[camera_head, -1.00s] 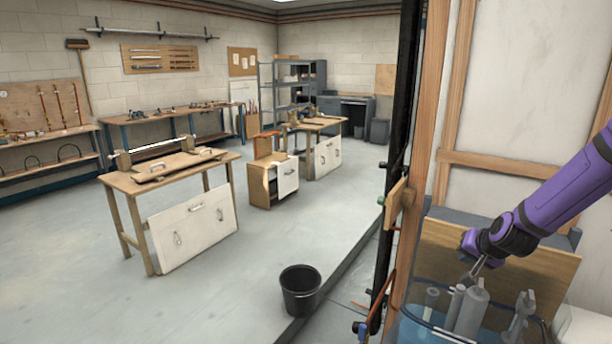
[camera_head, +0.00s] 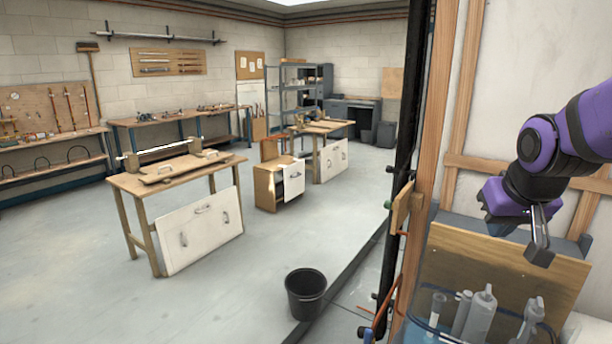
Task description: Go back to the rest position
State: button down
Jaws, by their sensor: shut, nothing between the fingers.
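My gripper (camera_head: 540,246) is at the right of the head view, at the end of my purple and black arm. Its grey fingers are shut with nothing between them and point downward. It hangs in front of the upper edge of a wooden board (camera_head: 490,272), above several grey bottles and tubes. One grey bottle (camera_head: 480,312) stands below and to the left of the fingers, apart from them.
A clear-walled bin (camera_head: 422,332) holds the bottles. A wooden post (camera_head: 428,130) and dark upright stand left of my arm. A black bucket (camera_head: 305,294) is on the floor. Workbenches (camera_head: 170,178) stand further back, with open floor between.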

jog(key=s+a+r, duration=0.1)
jog(key=s+r, duration=0.1)
jog(key=s, duration=0.5)
jog(key=s+a+r+n+y, duration=0.1)
jog(key=s+r, duration=0.2)
jog(key=s, duration=0.5)
jog(key=shift+r, duration=0.35)
